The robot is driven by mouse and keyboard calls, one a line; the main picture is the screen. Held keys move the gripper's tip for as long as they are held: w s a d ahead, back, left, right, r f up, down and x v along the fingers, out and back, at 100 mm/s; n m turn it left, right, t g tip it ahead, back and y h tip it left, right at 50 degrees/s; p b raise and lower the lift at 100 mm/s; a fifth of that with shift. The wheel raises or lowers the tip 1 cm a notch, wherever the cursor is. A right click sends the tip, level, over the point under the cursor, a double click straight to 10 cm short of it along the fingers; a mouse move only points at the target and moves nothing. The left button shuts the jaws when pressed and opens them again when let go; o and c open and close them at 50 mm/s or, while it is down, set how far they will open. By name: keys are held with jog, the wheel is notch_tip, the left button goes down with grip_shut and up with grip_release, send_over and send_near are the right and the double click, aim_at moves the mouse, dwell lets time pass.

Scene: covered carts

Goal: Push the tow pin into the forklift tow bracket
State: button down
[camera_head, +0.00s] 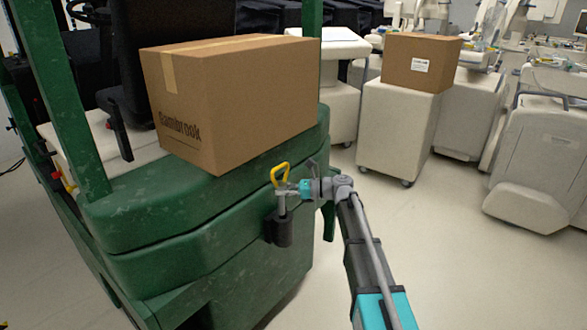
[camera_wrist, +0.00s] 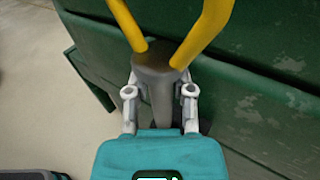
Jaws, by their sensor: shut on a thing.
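The tow pin has a yellow loop handle (camera_head: 281,174) and a grey metal shaft (camera_head: 282,203). My gripper (camera_head: 287,190) is shut on the pin just below the handle. The dark tow bracket (camera_head: 280,230) is fixed to the rear of the green forklift (camera_head: 200,245). The pin stands upright over the bracket, and its lower end appears to be at or in the bracket's top; the exact depth is hard to tell. In the wrist view, both fingers (camera_wrist: 160,100) flank the grey pin head (camera_wrist: 158,66), with the yellow handle (camera_wrist: 212,30) rising above.
A large cardboard box (camera_head: 240,105) sits on the forklift's rear deck above the bracket. A smaller box (camera_head: 421,62) rests on a white cart (camera_head: 395,125) behind. More covered carts stand at the right. The floor (camera_head: 440,240) right of the forklift is clear.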

jog(key=shift+w, duration=0.5)
jog(key=shift+w+d, duration=0.1)
jog(key=shift+w, duration=0.05)
jog(key=shift+d+r+p, duration=0.1)
jog(key=shift+r+p, duration=2.35)
jog(key=shift+r, duration=0.05)
jog(key=shift+f+b, duration=2.9)
